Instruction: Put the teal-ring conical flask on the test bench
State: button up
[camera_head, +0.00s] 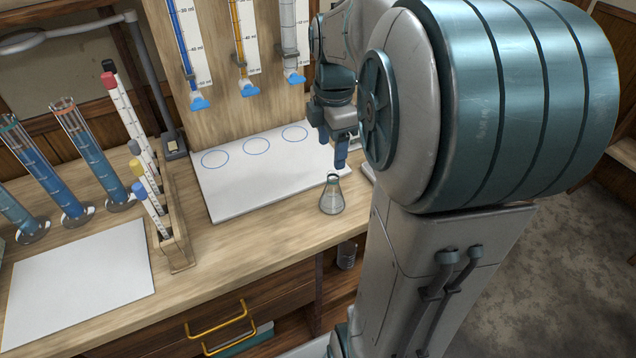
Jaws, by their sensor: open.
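A small clear conical flask (332,197) stands upright on the wooden bench (270,240), near its front edge and just right of the white board. Its neck has a dark rim; I cannot tell whether the ring is teal. My gripper (341,160) is above and slightly behind the flask, fingers pointing down. It is open and holds nothing, apart from the flask as far as I can see. My large arm link hides the bench to the right.
A white board (230,192) with three blue circles lies below several burettes (188,55). Tall blue cylinders (85,150), a rack of capped tubes (172,215) and a white sheet (80,285) stand left. A glass vessel (346,255) sits below the bench top.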

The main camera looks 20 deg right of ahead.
jog(key=s+a+f+m+t, duration=0.2)
jog(key=s+a+f+m, duration=0.2)
jog(key=s+a+m, duration=0.7)
jog(key=m, duration=0.6)
jog(key=shift+s+t, duration=0.25)
jog(key=shift+t, duration=0.05)
